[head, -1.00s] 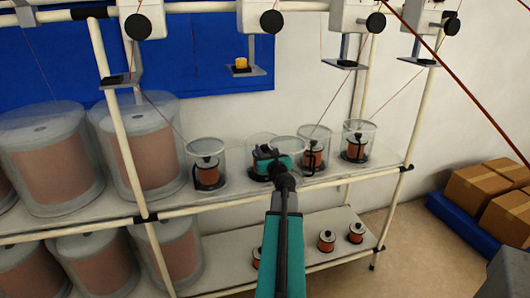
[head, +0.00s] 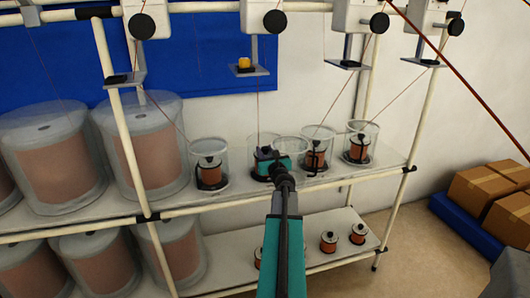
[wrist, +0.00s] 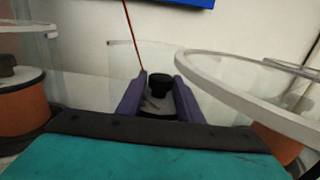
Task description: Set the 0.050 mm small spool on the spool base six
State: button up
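A small spool with a pale top and black knob (wrist: 160,82) stands inside the second clear cup (head: 256,140) from the left of the small ones, on the upper shelf. My gripper (wrist: 160,90) reaches into that cup, its purple fingers on either side of the knob. Narrow gaps show between knob and fingers, so it looks open. A reddish wire (wrist: 131,30) runs down to the spool's place. My teal gripper body (head: 268,162) hides most of the spool in the head view. The spool's underside and base are hidden, and no base number or size label is readable.
A clear rim (wrist: 240,85) stands close on the right of my gripper. Small cups with copper spools stand left (head: 209,172) and right (head: 316,155). Other small spools (head: 328,241) sit on the lower shelf. A yellow lamp (head: 243,63) is above.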

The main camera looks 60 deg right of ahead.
jog(key=shift+o, duration=1.2)
jog(key=shift+r, duration=0.15)
jog(key=p+v, duration=0.4)
jog(key=v, duration=0.8)
jog(key=shift+p, duration=0.35)
dwell(0.5)
